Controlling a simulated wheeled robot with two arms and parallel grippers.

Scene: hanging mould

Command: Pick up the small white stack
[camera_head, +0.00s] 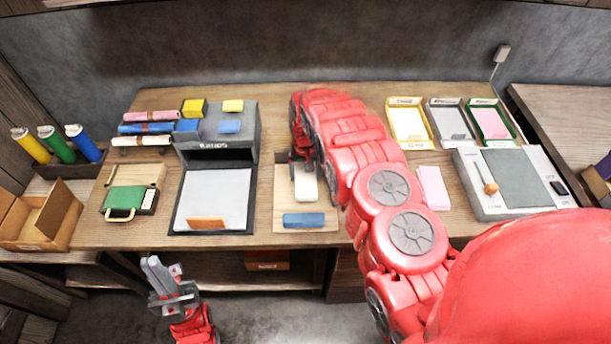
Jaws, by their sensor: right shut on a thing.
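The small white stack (306,185) is a small white block-like thing at the middle of the table, over a light wooden board (285,208). My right gripper (304,168) reaches down from above at its far end and is shut on it. My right arm hides part of the gripper and the board's right side. I cannot tell whether the stack touches the board or is a little above it. My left gripper (172,284) hangs low in front of the table, away from everything; its jaw opening is not clear.
A blue block (304,220) lies at the board's near edge. A grey press-like machine (214,198) stands to the left. A pink stack (433,187), coloured trays (408,124) and a grey panel (514,178) lie to the right. A green-covered item (123,199) is at far left.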

